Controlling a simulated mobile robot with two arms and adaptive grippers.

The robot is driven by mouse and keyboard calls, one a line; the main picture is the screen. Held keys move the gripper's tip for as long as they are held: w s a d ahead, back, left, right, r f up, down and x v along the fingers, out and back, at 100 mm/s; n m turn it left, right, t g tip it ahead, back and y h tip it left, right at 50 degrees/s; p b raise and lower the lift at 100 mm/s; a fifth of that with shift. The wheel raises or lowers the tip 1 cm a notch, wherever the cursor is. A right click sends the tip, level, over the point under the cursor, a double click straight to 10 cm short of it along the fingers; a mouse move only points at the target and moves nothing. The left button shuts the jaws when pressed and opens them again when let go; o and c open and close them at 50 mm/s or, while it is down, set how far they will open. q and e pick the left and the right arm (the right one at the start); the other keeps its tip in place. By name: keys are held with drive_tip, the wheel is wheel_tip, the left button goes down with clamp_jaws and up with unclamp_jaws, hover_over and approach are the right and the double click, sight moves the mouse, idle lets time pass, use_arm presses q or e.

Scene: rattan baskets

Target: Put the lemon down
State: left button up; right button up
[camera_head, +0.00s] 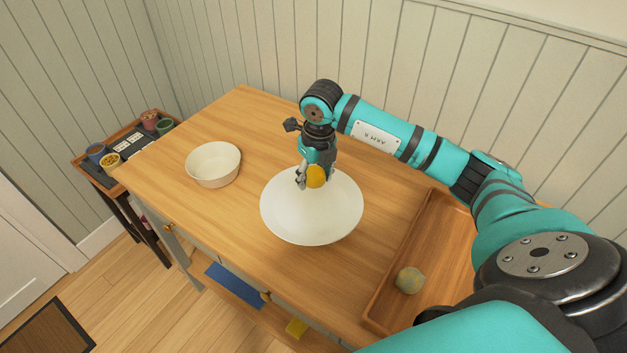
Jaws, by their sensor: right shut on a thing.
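The yellow lemon (317,177) is in the jaws of my right gripper (308,180). The gripper points down and is shut on the lemon, over the upper part of the large white plate or shallow bowl (312,220). I cannot tell whether the lemon touches the white surface below it. The gripper's far side is hidden. My left gripper is not in view.
A smaller white bowl (213,164) stands on the wooden table (240,115) to the left. A wooden tray (392,272) at the right holds a round greenish-tan fruit (409,280), partly beside my arm. A side stand (115,150) with small cups is at far left.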

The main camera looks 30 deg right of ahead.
sight(313, 184)
wheel_tip(313, 184, down, 2)
drive_tip(key=shift+s+f+p, duration=0.1)
drive_tip(key=shift+p, duration=0.4)
drive_tip(key=shift+f, duration=0.4)
drive_tip(key=shift+f, duration=0.1)
drive_tip(key=shift+f, duration=0.15)
drive_tip(key=o, duration=1.2)
drive_tip(key=shift+r, duration=0.25)
drive_tip(key=r+b, duration=0.1)
drive_tip(key=r, duration=0.3)
drive_tip(key=s+r+b, duration=0.1)
drive_tip(key=r, duration=0.7)
drive_tip(key=shift+s+b, duration=0.2)
drive_tip(key=shift+b, duration=0.2)
